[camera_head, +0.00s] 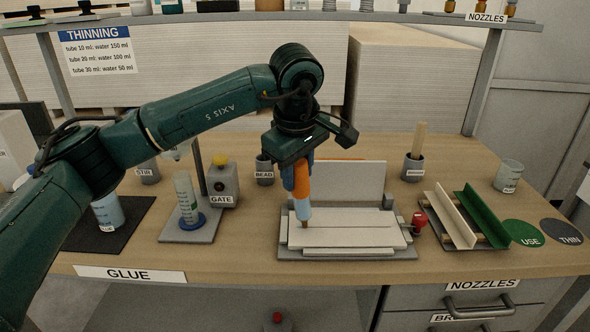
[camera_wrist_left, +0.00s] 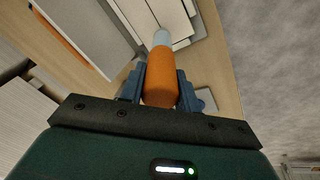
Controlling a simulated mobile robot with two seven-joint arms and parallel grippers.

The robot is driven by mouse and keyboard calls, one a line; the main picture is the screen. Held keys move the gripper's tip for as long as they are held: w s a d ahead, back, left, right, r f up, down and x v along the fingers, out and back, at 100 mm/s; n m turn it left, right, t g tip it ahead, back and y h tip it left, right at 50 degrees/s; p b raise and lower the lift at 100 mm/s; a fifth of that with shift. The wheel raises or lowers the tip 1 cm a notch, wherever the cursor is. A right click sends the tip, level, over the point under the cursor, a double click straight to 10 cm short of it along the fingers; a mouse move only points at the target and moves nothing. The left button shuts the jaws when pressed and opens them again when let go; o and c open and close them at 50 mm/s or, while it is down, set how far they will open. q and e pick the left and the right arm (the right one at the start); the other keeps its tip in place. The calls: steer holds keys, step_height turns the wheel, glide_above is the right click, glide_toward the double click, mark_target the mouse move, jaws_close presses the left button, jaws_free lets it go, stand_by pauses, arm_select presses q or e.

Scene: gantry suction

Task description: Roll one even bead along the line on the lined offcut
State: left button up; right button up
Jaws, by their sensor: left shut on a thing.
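My left gripper (camera_head: 297,178) is shut on an orange tool (camera_head: 302,185) with a pale blue lower part, held tip down and nearly upright. In the left wrist view the gripper (camera_wrist_left: 160,88) has its two blue fingers on either side of the orange body (camera_wrist_left: 160,72). The pale offcut (camera_head: 355,236) lies flat on a grey plate (camera_head: 290,254) at the front middle of the bench. The tool's tip is over the offcut's left part; I cannot tell whether it touches. My right gripper is not in view.
An upright board (camera_head: 355,180) stands behind the offcut, and a red knob (camera_head: 419,219) sits at its right. The GATE block (camera_head: 223,182) and BEAD cup (camera_head: 264,172) are behind left. White and green channels (camera_head: 470,222) lie right. A shelf crosses above.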

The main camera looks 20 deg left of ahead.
arm_select(q)
steer(key=shift+w+d, duration=0.1)
steer(key=shift+d, duration=0.45)
steer(key=shift+w+d, duration=0.15)
steer(key=shift+d, duration=0.25)
steer(key=shift+w+d, duration=0.1)
steer(key=shift+d, duration=0.25)
steer(key=shift+d+p, duration=0.1)
steer(key=shift+p, duration=0.2)
stand_by(0.3)
steer(key=shift+w+d, duration=0.15)
steer(key=shift+d, duration=0.35)
